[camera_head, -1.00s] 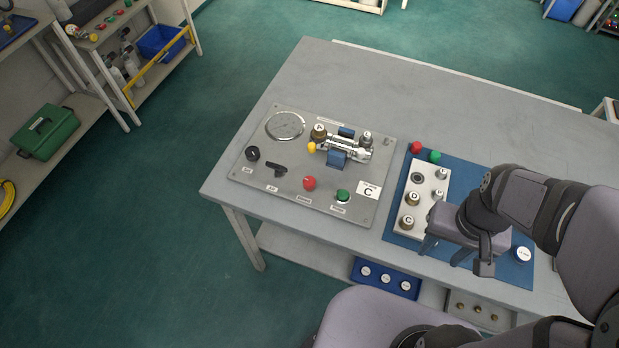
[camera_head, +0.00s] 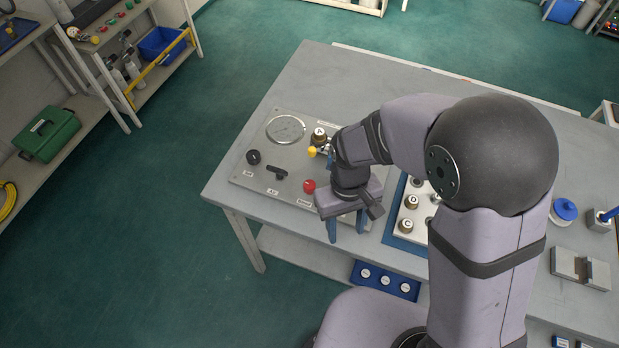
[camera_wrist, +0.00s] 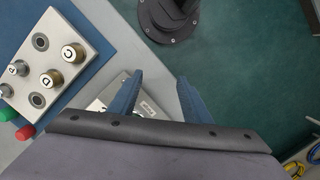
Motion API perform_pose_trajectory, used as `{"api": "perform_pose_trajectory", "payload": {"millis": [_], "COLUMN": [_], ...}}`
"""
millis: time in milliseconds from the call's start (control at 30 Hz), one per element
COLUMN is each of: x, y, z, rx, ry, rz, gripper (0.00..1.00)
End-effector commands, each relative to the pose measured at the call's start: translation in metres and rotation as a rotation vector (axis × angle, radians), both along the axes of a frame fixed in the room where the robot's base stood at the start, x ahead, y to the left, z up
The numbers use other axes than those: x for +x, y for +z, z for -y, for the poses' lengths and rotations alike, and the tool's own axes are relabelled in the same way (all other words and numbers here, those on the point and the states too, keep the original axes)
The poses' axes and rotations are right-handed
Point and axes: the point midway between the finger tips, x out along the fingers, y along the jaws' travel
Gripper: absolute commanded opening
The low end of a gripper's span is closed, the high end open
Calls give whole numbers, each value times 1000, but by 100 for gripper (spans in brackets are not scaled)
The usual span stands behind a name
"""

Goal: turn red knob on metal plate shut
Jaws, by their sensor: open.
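The metal plate (camera_head: 292,160) lies on the table's left part with a round gauge, a black knob, a black lever handle and a yellow knob. The red knob (camera_head: 309,186) sits near the plate's front edge, just left of my gripper (camera_head: 346,232). My gripper is open and empty, pointing down over the plate's front right corner, apart from the red knob. My arm hides the plate's right side, including its green knob. In the wrist view, my gripper (camera_wrist: 160,77) has spread blue fingers; a plate corner with a label shows between and beside them, and its red knob is hidden.
A silver block (camera_wrist: 62,45) with brass fittings stands on a blue mat (camera_head: 398,232) right of the plate. The table behind the plate is clear.

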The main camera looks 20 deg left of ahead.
Motion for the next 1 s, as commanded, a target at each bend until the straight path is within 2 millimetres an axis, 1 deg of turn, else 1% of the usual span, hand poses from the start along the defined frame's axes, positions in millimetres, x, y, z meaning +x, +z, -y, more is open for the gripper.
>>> {"api": "perform_pose_trajectory", "payload": {"millis": [33,100,133,233,300,400,500,600,733,867,1000], "x": [9,24,32,61,78,96,102,95,94,94,93], "y": [-2,-2,0,12,27,48,60,58,58,52,39], "z": [-26,-55,-66,-94,-111,-128,-135,-127,-126,-126,-125], "rx": [10,29,40,77,108,139,145,121,117,116,115], "ry": [44,78,84,88,91,96,103,112,117,117,117], "rz": [11,30,42,80,113,146,152,124,119,119,117], "gripper": [44,44,44,44,44,44,44,44,44,44,44]}}
